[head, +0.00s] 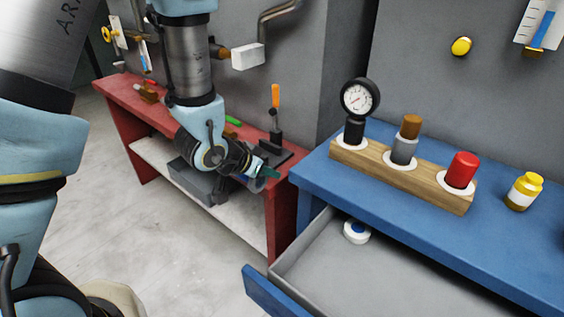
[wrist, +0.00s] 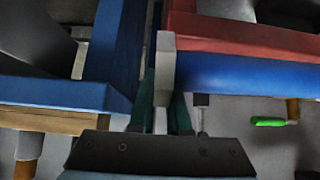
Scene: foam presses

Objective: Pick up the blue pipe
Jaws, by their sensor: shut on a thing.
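The blue pipe (wrist: 250,76) shows in the wrist view as a thick blue cylinder lying across the picture to the right of the fingers. Its left end is at my gripper (wrist: 165,75), and the exact contact is partly hidden by a pale grey fingertip. My gripper is shut on the pipe. In the head view my gripper (head: 268,172) is low over the right end of the red bench (head: 279,197). There the pipe is mostly hidden by the gripper and wrist.
An orange-handled toggle clamp (head: 276,110) stands behind the gripper. The blue bench (head: 400,226) is close on the right, with an open drawer (head: 330,268) holding a white-and-blue round item (head: 357,232). A wooden block (head: 400,176) on it carries a gauge (head: 360,98) and a red cylinder (head: 463,168).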

